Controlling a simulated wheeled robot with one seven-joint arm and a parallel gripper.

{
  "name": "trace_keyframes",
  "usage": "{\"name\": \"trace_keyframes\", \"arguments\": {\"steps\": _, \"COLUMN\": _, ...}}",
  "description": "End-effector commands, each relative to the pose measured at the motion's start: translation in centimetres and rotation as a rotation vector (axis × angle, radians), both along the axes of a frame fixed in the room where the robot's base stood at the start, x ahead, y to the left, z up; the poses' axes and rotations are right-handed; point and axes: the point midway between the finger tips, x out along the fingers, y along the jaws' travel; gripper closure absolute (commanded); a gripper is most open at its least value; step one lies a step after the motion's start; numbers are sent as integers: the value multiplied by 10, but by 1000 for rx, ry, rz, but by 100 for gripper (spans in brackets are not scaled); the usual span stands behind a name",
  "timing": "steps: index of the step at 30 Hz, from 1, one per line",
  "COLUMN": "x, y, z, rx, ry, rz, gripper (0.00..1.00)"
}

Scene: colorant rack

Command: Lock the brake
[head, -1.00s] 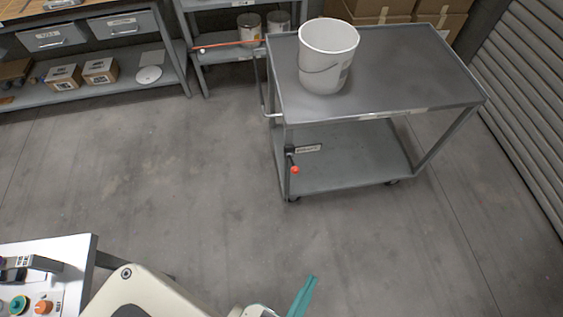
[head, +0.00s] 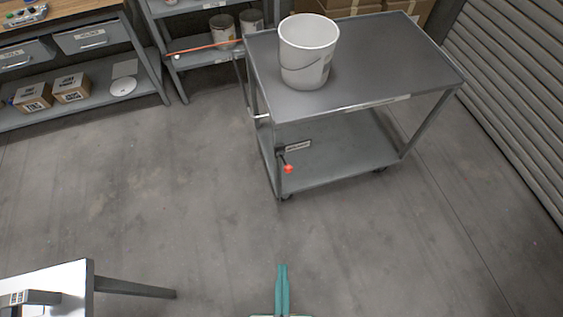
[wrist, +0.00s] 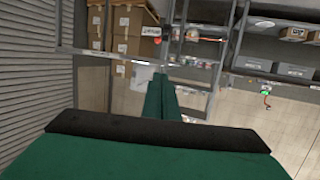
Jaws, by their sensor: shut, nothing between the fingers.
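The grey two-shelf cart (head: 355,84) stands ahead in the head view. A dark brake lever with a red knob (head: 288,169) sits at its near left corner post, by the lower shelf. A small label plate (head: 298,145) is beside the lever. My gripper (head: 282,267) has teal fingers, pressed together and empty. It points at the cart from the bottom of the head view, apart from the lever. In the wrist view the shut fingers (wrist: 161,85) also show.
A white bucket (head: 307,62) stands on the cart's top. A white table (head: 55,285) is at lower left, with a leg reaching rightward. Shelving with boxes and bins (head: 85,40) lines the back left; a shutter (head: 510,110) stands at right. The floor before the cart is clear.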

Motion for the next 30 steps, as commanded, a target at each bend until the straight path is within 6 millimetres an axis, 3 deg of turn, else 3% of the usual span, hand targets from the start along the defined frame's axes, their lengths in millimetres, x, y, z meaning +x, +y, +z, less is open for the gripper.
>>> {"name": "trace_keyframes", "arguments": {"steps": 7, "x": 2, "y": 0, "z": -1, "rx": 1, "ry": 1, "rz": -2, "gripper": 100}}
{"name": "trace_keyframes", "arguments": {"steps": 11, "x": 16, "y": -3, "z": -10, "rx": 9, "ry": 16, "rz": -21, "gripper": 100}}
{"name": "trace_keyframes", "arguments": {"steps": 21, "x": 108, "y": -9, "z": -53, "rx": 73, "ry": 128, "rz": -70, "gripper": 100}}
{"name": "trace_keyframes", "arguments": {"steps": 30, "x": 197, "y": -11, "z": -62, "rx": 118, "ry": 229, "rz": -31, "gripper": 100}}
